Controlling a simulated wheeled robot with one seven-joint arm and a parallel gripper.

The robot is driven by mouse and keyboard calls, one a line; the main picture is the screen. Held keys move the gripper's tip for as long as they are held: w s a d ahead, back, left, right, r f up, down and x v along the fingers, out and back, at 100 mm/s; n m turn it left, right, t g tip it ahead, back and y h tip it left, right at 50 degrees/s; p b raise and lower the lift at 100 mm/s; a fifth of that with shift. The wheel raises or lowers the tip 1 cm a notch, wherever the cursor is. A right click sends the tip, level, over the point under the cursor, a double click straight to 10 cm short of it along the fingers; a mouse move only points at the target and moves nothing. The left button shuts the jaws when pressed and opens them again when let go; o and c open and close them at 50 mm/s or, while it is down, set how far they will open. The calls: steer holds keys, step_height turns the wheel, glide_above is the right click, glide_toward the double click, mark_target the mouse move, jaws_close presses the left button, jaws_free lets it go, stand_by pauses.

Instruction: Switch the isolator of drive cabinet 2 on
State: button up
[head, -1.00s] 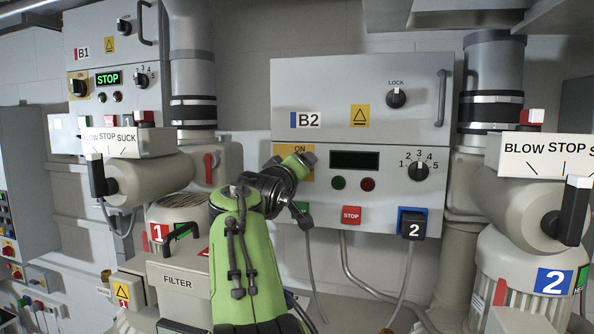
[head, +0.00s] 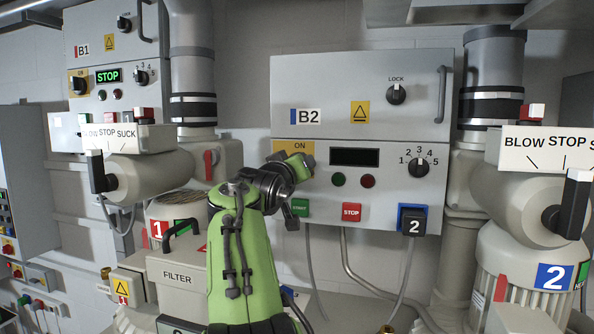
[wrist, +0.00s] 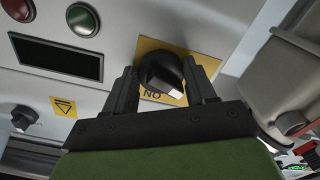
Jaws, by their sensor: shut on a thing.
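Drive cabinet 2, marked B2 (head: 360,90), hangs in the middle of the head view. Its isolator is a black rotary knob (wrist: 160,72) on a yellow plate (wrist: 205,62) with ON lettering, seen upside down in the wrist view. In the head view my arm hides the knob, and only the upper part of the plate (head: 296,146) shows. My gripper (wrist: 163,82) has one finger on each side of the knob and is shut on it. A white mark shows on the knob's lower right in the wrist view. The cabinet's display (head: 354,157) is dark.
Green START (head: 299,207) and red STOP (head: 351,212) buttons sit beneath, close to my wrist. Cabinet B1 (head: 108,75) stands at left, its display reading STOP.

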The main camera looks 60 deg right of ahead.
steer(key=shift+w+m+b, duration=0.15)
steer(key=shift+m+b, duration=0.3)
steer(key=shift+m, duration=3.1)
steer(key=shift+w+m+b, duration=0.15)
steer(key=shift+m+b, duration=0.3)
steer(key=shift+m, duration=3.1)
steer(key=shift+r, duration=0.1)
steer(key=o, duration=1)
steer(key=shift+o, duration=0.2)
steer(key=shift+a, duration=0.1)
steer(key=s+a+b, duration=0.2)
steer(key=a+b, duration=0.1)
steer(key=a, duration=1.2)
steer(key=shift+s+a+b, duration=0.25)
steer(key=shift+b, duration=0.1)
